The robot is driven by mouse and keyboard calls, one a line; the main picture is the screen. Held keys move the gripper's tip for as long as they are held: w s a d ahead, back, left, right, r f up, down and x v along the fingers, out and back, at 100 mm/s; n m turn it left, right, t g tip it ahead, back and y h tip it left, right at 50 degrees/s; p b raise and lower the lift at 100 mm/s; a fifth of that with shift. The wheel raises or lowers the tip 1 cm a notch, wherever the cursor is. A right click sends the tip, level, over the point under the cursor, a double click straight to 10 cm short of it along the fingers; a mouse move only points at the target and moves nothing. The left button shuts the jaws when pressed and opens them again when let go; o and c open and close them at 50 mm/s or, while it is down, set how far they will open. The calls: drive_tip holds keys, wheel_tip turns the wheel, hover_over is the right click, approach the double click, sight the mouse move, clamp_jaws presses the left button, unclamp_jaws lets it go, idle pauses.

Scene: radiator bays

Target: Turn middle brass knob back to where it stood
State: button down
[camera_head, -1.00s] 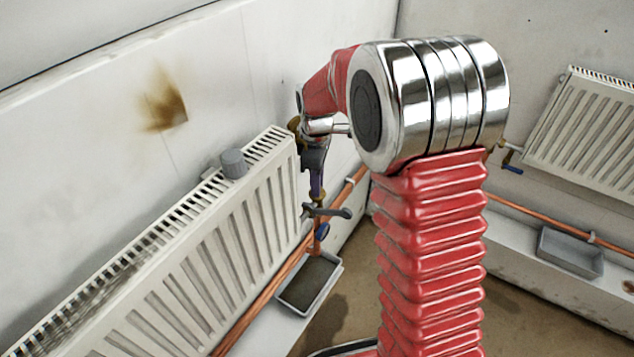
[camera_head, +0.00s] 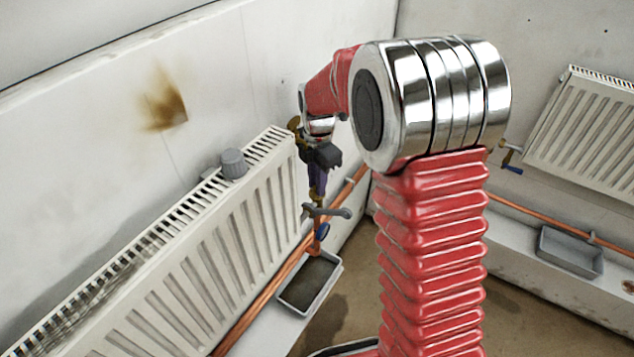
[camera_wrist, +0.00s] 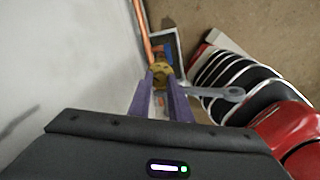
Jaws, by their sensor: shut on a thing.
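The middle brass knob (camera_head: 317,196) is on the pipework at the right end of the near radiator. It is mostly hidden by my gripper in the head view and shows as a yellow brass piece (camera_wrist: 161,74) between the fingertips in the wrist view. My gripper (camera_head: 317,188) points straight down from above and its two purple fingers (camera_wrist: 162,86) are shut on the knob, one on each side. A grey spanner-shaped lever (camera_head: 335,212) sits just below the fingertips, and it also shows right of them in the wrist view (camera_wrist: 225,93).
The near radiator (camera_head: 215,255) stands close left of my gripper, with a grey cap (camera_head: 233,163) on top. Below the knob are a blue handle (camera_head: 322,231), copper pipe (camera_head: 265,308) and a grey tray (camera_head: 328,290). Another radiator (camera_head: 590,130) hangs at the right.

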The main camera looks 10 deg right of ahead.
drive_tip(key=shift+w+n, duration=0.1)
drive_tip(key=shift+n, duration=0.4)
drive_tip(key=c, duration=1.6)
unclamp_jaws()
drive_tip(key=shift+c, duration=0.2)
drive_tip(key=shift+r, duration=0.1)
wheel_tip(320, 180, up, 14)
drive_tip(key=shift+f, duration=0.2)
drive_tip(key=shift+s+d, duration=0.1)
drive_tip(key=shift+s, duration=0.1)
